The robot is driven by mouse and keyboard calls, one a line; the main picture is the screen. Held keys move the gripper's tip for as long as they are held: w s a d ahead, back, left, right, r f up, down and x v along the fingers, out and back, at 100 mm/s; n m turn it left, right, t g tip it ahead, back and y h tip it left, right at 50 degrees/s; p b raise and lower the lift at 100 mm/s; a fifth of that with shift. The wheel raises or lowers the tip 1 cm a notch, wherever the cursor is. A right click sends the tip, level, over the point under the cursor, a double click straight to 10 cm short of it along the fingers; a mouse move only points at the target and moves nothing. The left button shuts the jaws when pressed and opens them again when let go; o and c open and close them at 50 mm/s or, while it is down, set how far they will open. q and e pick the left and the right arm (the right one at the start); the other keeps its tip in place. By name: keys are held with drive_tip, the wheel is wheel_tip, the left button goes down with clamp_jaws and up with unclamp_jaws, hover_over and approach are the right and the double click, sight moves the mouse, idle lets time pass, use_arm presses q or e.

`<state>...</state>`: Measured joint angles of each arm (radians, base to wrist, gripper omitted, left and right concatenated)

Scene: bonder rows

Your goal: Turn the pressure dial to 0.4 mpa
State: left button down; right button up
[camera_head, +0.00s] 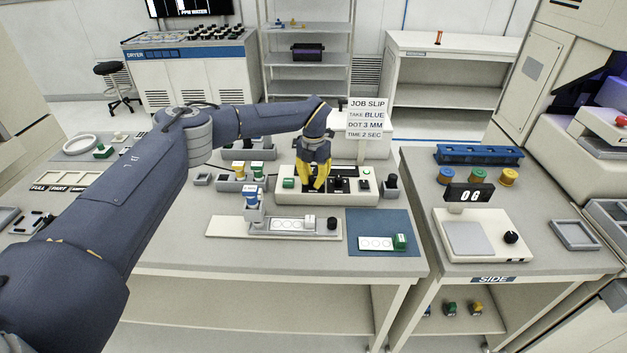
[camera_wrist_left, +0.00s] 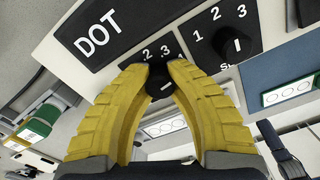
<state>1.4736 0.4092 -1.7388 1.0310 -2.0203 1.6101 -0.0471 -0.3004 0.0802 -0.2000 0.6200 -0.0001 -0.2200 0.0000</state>
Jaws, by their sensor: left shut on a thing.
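A white control box (camera_head: 345,199) stands at the middle of the bench, with black dial plates on its top. My left gripper (camera_head: 318,188) points down onto it; its yellow fingers are shut on a small black knob (camera_wrist_left: 158,84). A panel reading DOT (camera_wrist_left: 92,36) lies to the left. My right gripper is not in view.
A job slip sign (camera_head: 367,118) stands behind the box. In front are a grey fixture (camera_head: 225,227) with a blue-topped part and a blue mat (camera_head: 385,222). A side table (camera_head: 480,279) with a scale, display and spools stands right.

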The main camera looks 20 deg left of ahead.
sight(314, 177)
use_arm(q)
drive_tip(key=c, duration=1.1)
unclamp_jaws()
drive_tip(key=shift+r, duration=0.15)
wheel_tip(314, 177, up, 12)
